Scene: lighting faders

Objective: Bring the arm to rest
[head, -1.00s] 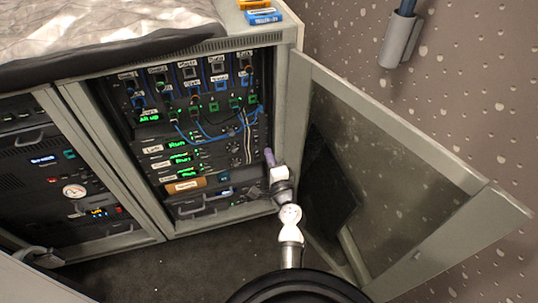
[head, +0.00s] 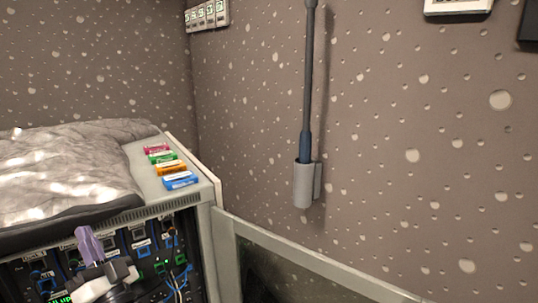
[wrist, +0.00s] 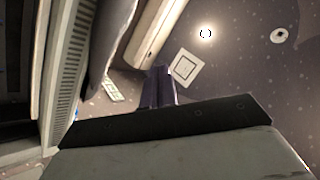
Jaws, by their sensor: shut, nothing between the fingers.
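My gripper (head: 90,243) is at the lower left of the head view, with purple fingers pointing up and a white hand below. The fingers are together and hold nothing. It stands in front of the upper part of the equipment rack (head: 150,248), hiding some of its modules; I cannot tell how far apart they are. In the wrist view the purple fingers (wrist: 158,88) point up toward the ceiling, above the dark hand edge.
The rack's framed door (head: 300,262) stands open on the right. Several coloured blocks (head: 171,168) and a grey cover (head: 70,170) lie on the cabinet top. A wall holder (head: 305,185) carries a dark rod. In the wrist view the cabinet side (wrist: 62,75) is at left.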

